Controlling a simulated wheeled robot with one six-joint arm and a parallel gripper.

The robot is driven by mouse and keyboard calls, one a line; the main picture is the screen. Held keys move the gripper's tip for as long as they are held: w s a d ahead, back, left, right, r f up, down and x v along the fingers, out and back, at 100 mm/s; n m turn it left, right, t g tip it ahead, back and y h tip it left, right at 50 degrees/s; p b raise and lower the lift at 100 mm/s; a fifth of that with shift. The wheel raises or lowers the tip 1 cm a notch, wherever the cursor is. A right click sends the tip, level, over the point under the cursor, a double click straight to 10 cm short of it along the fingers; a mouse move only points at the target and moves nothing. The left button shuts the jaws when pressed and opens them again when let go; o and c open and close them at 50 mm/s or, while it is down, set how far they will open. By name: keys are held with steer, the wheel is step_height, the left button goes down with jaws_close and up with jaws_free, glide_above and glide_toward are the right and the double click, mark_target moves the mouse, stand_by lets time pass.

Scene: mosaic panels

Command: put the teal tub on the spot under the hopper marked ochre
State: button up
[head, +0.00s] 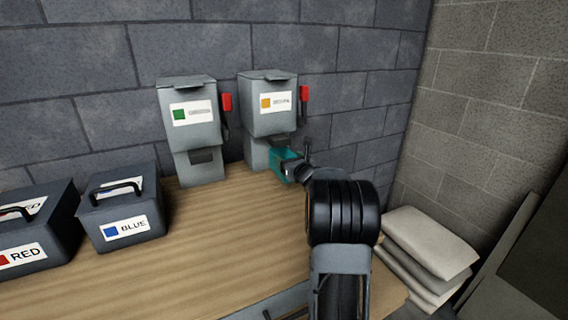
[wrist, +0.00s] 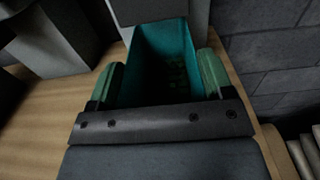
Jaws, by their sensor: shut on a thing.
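The teal tub (head: 287,161) is at the front of the right-hand hopper (head: 268,111), below its body. That hopper's label has an ochre square. In the wrist view the tub (wrist: 150,38) is open-topped, with its far end under the grey hopper (wrist: 160,9). My gripper (wrist: 160,85) is shut on the tub, its green finger pads against the two side walls. In the head view my gripper (head: 298,170) is partly hidden by my arm. I cannot tell whether the tub's base touches the bench.
Another hopper (head: 190,118) with a green label stands to the left. A blue-labelled box (head: 122,205) and a red-labelled box (head: 35,230) stand on the wooden bench (head: 215,240). Both hoppers have red levers. Pale sacks (head: 430,245) lie at the right. The bench's middle is clear.

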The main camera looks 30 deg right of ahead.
steer(key=shift+w+d, duration=0.15)
steer(key=shift+w, duration=1.4)
steer(key=shift+w+f, duration=0.1)
steer(key=shift+w, duration=0.25)
steer(key=shift+s+f+p, duration=0.1)
steer(key=shift+f+p, duration=0.2)
steer(key=shift+f, duration=1.35)
steer(key=shift+f, duration=0.15)
steer(key=o, duration=1)
steer(key=shift+r, duration=0.2)
steer(key=s, duration=0.4)
steer(key=s+a+b, duration=0.1)
steer(key=s, duration=0.7)
steer(key=shift+a+b, duration=0.3)
steer(key=shift+b, duration=0.1)
